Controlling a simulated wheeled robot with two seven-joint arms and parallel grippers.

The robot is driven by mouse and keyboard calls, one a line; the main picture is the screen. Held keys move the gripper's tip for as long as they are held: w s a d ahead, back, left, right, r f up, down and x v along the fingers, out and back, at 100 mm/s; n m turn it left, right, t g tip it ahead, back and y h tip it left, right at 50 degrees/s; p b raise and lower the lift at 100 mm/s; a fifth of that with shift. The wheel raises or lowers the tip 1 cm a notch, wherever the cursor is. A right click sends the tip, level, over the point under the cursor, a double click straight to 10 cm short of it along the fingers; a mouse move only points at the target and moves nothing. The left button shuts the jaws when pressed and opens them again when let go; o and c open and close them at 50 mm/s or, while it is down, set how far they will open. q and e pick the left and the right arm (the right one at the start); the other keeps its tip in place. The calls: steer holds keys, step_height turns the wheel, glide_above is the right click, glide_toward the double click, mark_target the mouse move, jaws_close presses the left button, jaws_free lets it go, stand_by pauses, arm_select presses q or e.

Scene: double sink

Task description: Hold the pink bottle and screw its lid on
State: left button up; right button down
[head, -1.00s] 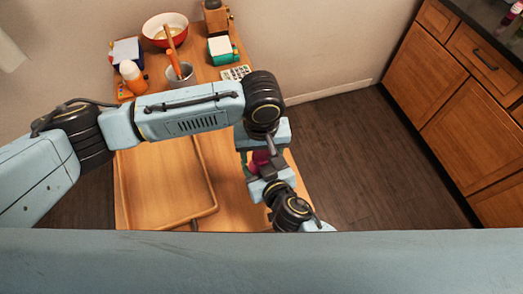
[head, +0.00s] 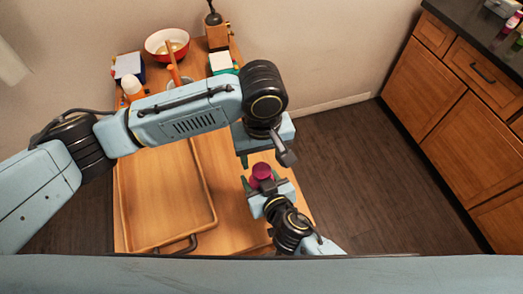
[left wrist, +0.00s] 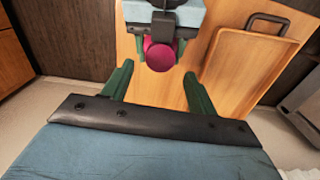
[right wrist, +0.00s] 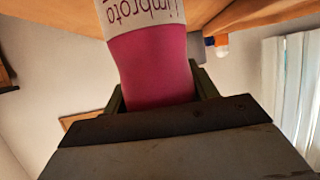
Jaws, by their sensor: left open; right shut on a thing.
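The pink bottle (right wrist: 150,65) is in my right gripper (head: 264,186), which is shut on its body. In the right wrist view its white label band with pink lettering shows beyond the fingers. A round magenta top (head: 262,171) shows in the head view and also in the left wrist view (left wrist: 160,55). It looks like the lid on the bottle, but I cannot tell how tightly it sits. My left gripper (left wrist: 158,73) is open and empty, with its fingers apart, just short of the round top in its own view.
A wooden tray (head: 120,205) with a dark handle lies on the table at left. A red bowl (head: 150,43), a white-capped orange bottle (head: 133,88), a grinder (head: 216,32) and boxes stand at the back. Open floor lies to the right, before wooden cabinets (head: 425,88).

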mark_target(262, 170)
arm_select(q)
step_height(262, 170, up, 3)
steer(key=n, duration=0.5)
steer(key=shift+f, duration=0.15)
steer(key=shift+f, duration=4.05)
steer(key=c, duration=1)
steer(key=m, duration=0.6)
steer(key=shift+m, duration=0.3)
